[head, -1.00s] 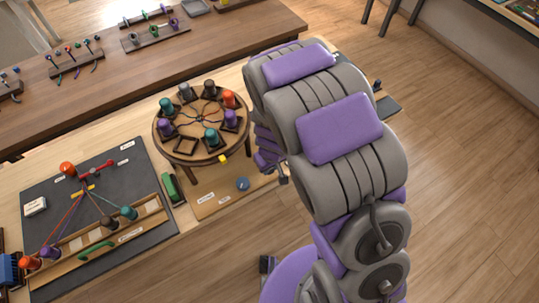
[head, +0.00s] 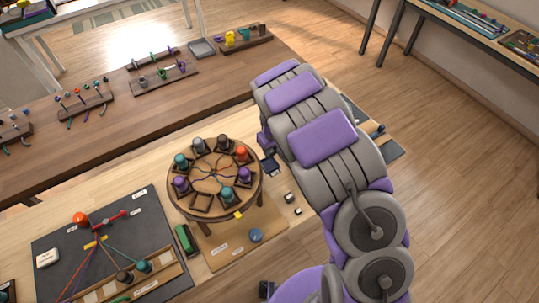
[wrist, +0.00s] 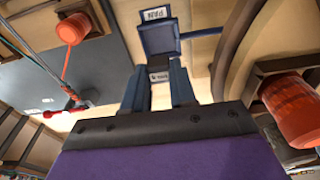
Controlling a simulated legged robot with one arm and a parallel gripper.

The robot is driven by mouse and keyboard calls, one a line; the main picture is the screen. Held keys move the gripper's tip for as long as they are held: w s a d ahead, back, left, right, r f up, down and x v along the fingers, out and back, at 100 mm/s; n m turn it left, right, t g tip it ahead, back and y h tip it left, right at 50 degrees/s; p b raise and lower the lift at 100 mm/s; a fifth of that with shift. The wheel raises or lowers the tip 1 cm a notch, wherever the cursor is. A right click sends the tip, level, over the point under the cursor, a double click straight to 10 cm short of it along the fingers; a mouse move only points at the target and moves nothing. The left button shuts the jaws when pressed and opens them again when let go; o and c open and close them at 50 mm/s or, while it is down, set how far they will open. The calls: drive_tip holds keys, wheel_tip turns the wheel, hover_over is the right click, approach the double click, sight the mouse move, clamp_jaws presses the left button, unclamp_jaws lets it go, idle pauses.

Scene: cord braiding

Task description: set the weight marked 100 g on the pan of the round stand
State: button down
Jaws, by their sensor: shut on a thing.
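The round stand (head: 199,201) is a wooden disc on legs with several coloured bobbins around its rim. My gripper (head: 268,165) is at its right edge in the head view. In the wrist view, my gripper (wrist: 160,82) has two dark blue fingers shut on a small dark weight (wrist: 159,76). The weight has a white label, too small to read surely. Just beyond the fingertips is a blue square pan (wrist: 159,38) with a tag reading PAN. I cannot tell whether the weight touches the pan. The pan is not clear in the head view.
Two small grey blocks (head: 293,204) lie right of the stand. A blue round piece (head: 256,235) sits on a tan mat (head: 222,254) in front. A dark board (head: 57,232) with cords is at left. An orange bobbin (wrist: 296,108) is close on the right in the wrist view.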

sight(268, 164)
drive_tip(key=shift+w+a, duration=0.25)
drive_tip(key=shift+w, duration=0.15)
drive_tip(key=shift+a+f, duration=0.15)
drive_tip(key=shift+f, duration=0.1)
drive_tip(key=shift+f+b, duration=0.65)
drive_tip(key=shift+f, duration=2.8)
drive_tip(key=c, duration=0.8)
unclamp_jaws()
drive_tip(key=shift+r, duration=0.1)
